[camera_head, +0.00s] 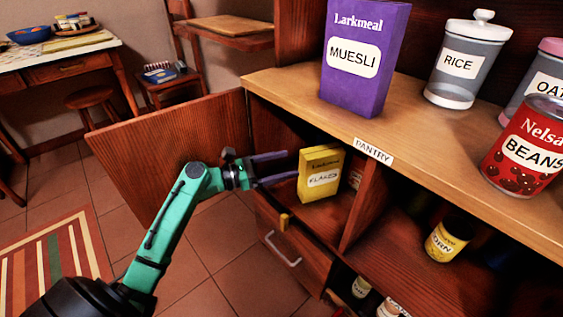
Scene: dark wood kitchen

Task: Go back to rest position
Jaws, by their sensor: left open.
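My left gripper (277,169) is open at the mouth of the upper left pantry compartment, its two purple fingers pointing right. A yellow "FLAKES" box (321,176) stands upright in that compartment, just beyond the fingertips. The fingers do not appear closed around it, and I cannot tell whether one touches it. My green left arm reaches up from the bottom left. My right gripper is not in view.
The open cabinet door (170,150) stands just behind my left gripper. The counter (420,125) holds a purple muesli box (362,60), a rice canister (463,62) and a beans can (526,150). A corn can (446,240) is in the right compartment.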

